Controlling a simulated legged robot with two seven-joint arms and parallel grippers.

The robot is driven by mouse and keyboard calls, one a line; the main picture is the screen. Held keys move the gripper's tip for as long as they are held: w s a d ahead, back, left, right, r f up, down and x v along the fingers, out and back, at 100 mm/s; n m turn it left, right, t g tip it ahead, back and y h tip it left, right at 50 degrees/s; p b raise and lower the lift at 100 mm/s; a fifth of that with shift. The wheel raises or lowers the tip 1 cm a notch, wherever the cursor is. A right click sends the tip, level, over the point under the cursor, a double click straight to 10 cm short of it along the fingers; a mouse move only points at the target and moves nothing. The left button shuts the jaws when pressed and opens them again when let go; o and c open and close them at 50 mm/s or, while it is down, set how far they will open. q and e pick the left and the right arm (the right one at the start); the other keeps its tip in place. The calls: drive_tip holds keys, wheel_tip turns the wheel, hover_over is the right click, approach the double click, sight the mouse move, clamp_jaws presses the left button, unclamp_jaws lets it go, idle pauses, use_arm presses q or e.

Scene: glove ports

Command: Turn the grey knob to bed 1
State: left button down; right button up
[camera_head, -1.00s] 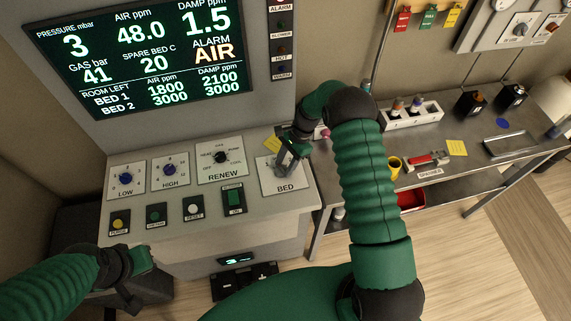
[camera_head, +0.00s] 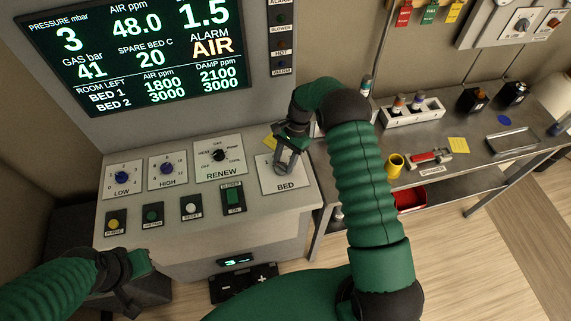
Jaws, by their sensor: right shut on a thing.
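The white BED plate (camera_head: 302,181) is at the right end of the sloped console top. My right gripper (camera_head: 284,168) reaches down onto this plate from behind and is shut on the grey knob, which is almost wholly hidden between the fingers. The knob's pointer and most of the plate's markings are covered, so I cannot tell which bed it points to. My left gripper (camera_head: 137,280) hangs low at the left, in front of the console and apart from it; its fingers are too dark to read.
The console carries the LOW (camera_head: 121,178), HIGH (camera_head: 167,169) and RENEW (camera_head: 218,155) knobs, with several buttons in front. A screen (camera_head: 140,60) stands behind, showing ALARM AIR. A steel bench (camera_head: 470,150) with a yellow cup (camera_head: 394,166) stands to the right.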

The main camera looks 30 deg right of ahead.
drive_tip(key=n, duration=0.1)
drive_tip(key=n+b, duration=0.1)
drive_tip(key=a+n+g+b, duration=0.1)
drive_tip(key=shift+f+n+h, duration=0.3)
drive_tip(key=shift+a+r+n+g+h+b, duration=0.1)
drive_tip(key=shift+n+g+h+b, duration=0.35)
drive_tip(key=shift+n, duration=0.45)
drive_tip(key=shift+w+r+n+b, duration=0.15)
drive_tip(key=shift+n+b, duration=0.15)
drive_tip(key=shift+n, duration=0.3)
drive_tip(key=shift+r, duration=0.1)
drive_tip(key=o, duration=1.1)
drive_tip(key=shift+o, duration=1.3)
drive_tip(key=shift+w+d, duration=0.1)
drive_tip(key=shift+d, duration=0.1)
